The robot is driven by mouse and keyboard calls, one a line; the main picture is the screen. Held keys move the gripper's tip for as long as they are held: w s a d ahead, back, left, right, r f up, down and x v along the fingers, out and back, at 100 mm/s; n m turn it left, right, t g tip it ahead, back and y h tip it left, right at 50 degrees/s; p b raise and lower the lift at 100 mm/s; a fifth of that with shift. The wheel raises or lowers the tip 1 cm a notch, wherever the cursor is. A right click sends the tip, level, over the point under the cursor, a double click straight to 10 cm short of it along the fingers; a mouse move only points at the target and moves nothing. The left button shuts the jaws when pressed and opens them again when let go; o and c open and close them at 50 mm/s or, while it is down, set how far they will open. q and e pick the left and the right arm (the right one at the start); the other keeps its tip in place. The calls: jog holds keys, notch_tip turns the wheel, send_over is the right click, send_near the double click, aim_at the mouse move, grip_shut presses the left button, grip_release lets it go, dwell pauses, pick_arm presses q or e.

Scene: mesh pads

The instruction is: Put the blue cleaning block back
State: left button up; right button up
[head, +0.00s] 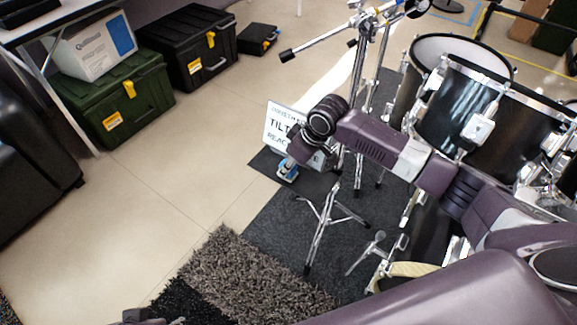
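My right arm reaches in from the right, across the drum kit. Its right gripper (289,172) points down at the edge of the dark mat, in front of a white sign. A small blue and white patch shows at the gripper's tip. I cannot tell whether it is the blue cleaning block or part of the gripper, nor whether the fingers are open or shut. A dark purple piece at the bottom left edge may be part of my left arm. My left gripper is not clearly in view.
A white lettered sign (278,122) stands behind my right gripper. A drum kit (470,110) and cymbal stand legs (322,222) crowd the dark mat (262,225). A shaggy rug (235,275) lies in front. Green (115,105) and black (190,50) cases stand upper left. The tiled floor between is clear.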

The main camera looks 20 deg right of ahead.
jog(key=shift+f, duration=0.1)
jog(key=o, duration=1.1)
